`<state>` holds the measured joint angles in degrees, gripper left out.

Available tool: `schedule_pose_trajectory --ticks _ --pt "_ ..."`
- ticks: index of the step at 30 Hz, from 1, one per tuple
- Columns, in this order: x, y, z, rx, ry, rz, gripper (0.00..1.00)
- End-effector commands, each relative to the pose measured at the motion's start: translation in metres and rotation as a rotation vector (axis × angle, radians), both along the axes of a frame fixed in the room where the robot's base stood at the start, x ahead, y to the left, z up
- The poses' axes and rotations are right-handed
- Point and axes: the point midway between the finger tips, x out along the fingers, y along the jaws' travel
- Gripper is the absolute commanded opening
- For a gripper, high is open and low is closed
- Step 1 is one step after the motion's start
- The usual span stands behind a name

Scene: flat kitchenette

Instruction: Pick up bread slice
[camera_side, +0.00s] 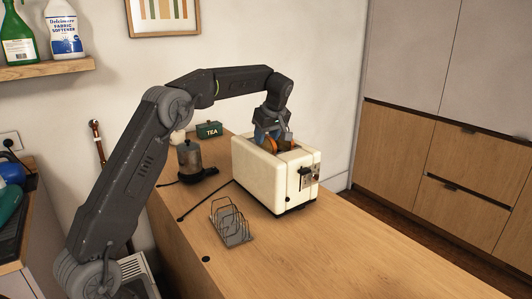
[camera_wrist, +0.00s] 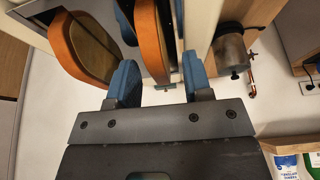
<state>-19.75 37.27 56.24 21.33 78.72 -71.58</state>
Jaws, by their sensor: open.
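A cream toaster (camera_side: 262,178) stands on the wooden counter. Its top also fills the upper part of the wrist view (camera_wrist: 205,22). One bread slice (camera_wrist: 153,42), with an orange-brown crust, is seen nearly edge-on in a slot. A second bread slice (camera_wrist: 84,48) sits to its left in the wrist view. My gripper (camera_side: 271,136) is right over the toaster, pointing down. Its blue fingers (camera_wrist: 153,60) are open, one on each side of the edge-on slice, with gaps visible beside it. The lower parts of the slices are hidden in the toaster.
An empty wire rack (camera_side: 230,224) stands on the counter in front of the toaster. A coffee pot (camera_side: 189,158) and a green TEA tin (camera_side: 209,130) are behind it, to the left. The counter's front right is clear.

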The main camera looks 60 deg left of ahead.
Motion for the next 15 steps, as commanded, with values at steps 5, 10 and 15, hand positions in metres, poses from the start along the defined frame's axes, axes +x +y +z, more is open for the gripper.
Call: schedule_pose_trajectory --ticks 5,10,15 --pt "0.0000 -0.0001 0.0002 0.000 0.000 0.000 0.35" --pt "0.0000 -0.0002 0.0004 0.000 0.000 0.000 0.19" --pt "0.0000 -0.0002 0.0005 0.000 0.000 0.000 0.03"
